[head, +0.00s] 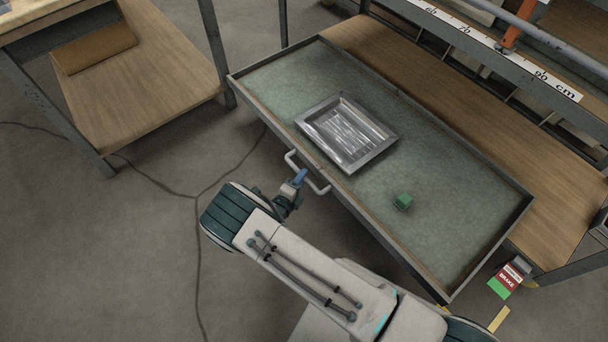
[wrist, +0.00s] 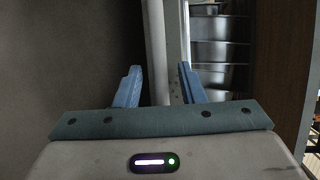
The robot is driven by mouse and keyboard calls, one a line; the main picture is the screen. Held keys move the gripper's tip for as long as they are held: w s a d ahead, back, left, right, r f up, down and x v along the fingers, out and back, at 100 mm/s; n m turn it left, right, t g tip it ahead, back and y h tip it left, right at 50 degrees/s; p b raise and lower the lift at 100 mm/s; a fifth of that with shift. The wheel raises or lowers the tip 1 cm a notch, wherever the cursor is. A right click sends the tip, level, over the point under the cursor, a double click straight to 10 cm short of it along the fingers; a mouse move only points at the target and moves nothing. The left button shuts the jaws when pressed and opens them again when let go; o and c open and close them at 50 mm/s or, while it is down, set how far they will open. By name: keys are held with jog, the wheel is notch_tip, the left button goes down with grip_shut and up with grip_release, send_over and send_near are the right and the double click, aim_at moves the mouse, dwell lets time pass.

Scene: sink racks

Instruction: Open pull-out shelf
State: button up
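The pull-out shelf (head: 440,215) is a grey-green tray with a dark raised rim, standing well out from the wooden bench on the right. Its pale bar handle (head: 322,190) is on the front edge facing me. My gripper (head: 300,178) is at the handle, with a blue finger overlapping the middle of the bar. In the wrist view my gripper (wrist: 158,85) has its two blue fingers apart. A pale vertical bar (wrist: 155,45), seemingly the handle, shows between them with space visible beside it. Whether a finger touches the bar I cannot tell.
A wooden rack (head: 150,90) stands at upper left. A cable (head: 197,240) crosses the otherwise clear floor at left.

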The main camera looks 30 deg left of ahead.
jog(key=s+r+p, duration=0.2)
jog(key=s, duration=0.9)
jog(key=shift+s+d+p, duration=0.15)
jog(key=shift+d+p, duration=0.15)
jog(key=shift+p, duration=0.1)
jog(key=shift+r, duration=0.15)
